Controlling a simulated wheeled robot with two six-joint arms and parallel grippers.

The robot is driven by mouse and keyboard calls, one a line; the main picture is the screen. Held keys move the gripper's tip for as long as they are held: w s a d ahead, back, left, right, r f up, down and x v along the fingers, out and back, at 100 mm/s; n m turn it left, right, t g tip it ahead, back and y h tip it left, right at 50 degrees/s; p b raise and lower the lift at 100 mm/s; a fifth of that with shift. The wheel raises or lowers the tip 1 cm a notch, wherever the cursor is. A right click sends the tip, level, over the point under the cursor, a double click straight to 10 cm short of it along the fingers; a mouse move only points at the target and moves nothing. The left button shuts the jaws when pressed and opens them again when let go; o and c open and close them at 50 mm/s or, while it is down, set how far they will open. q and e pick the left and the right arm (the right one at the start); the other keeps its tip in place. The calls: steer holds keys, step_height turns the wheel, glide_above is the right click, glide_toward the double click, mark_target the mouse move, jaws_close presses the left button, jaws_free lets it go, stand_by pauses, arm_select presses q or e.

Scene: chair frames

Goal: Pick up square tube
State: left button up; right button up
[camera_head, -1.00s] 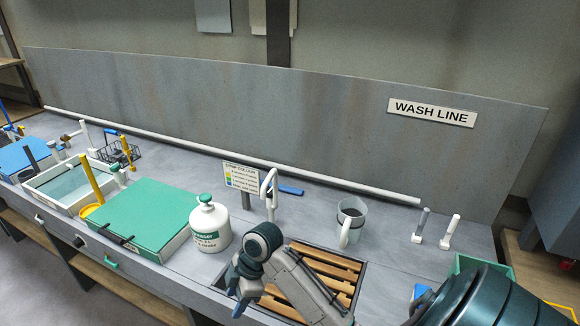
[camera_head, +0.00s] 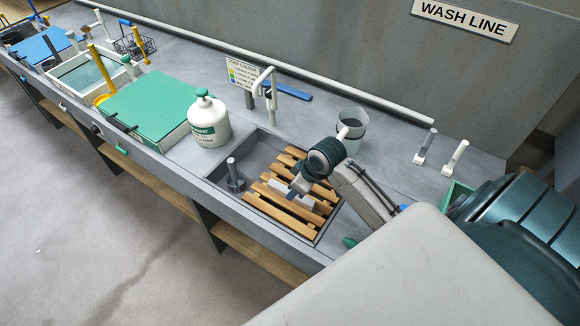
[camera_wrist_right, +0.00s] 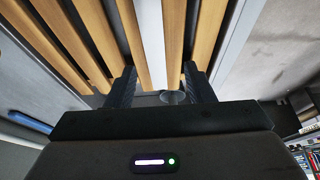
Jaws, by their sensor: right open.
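In the right wrist view the pale tube (camera_wrist_right: 151,45) runs lengthwise between the slats, toward the gap between my fingers. My right gripper (camera_head: 298,186) is over the slats at the tube. The right wrist view shows its two dark fingers (camera_wrist_right: 160,88) apart, one on each side of the tube's line. Whether they touch it I cannot tell. My left gripper is not in view.
A grey post on a round base (camera_head: 234,178) stands in the basin's left part. A white bottle with green cap (camera_head: 208,122) and a green-topped box (camera_head: 150,106) stand left. A clear jug (camera_head: 351,127) and a bent white tap (camera_head: 262,92) stand behind the basin.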

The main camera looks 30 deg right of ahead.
steer(key=shift+w+d+f+p, duration=0.15)
steer(key=shift+w+f+p, duration=0.1)
steer(key=shift+f+p, duration=0.4)
steer(key=p+x, duration=0.1)
steer(key=x, duration=0.1)
steer(key=shift+w+f, duration=0.15)
steer(key=shift+f, duration=0.1)
steer(key=shift+w+f, duration=0.1)
steer(key=shift+f, duration=0.25)
steer(key=shift+w+f, duration=0.1)
steer(key=shift+f, duration=0.1)
steer(key=shift+c, duration=0.9)
steer(key=c, duration=0.7)
jaws_close()
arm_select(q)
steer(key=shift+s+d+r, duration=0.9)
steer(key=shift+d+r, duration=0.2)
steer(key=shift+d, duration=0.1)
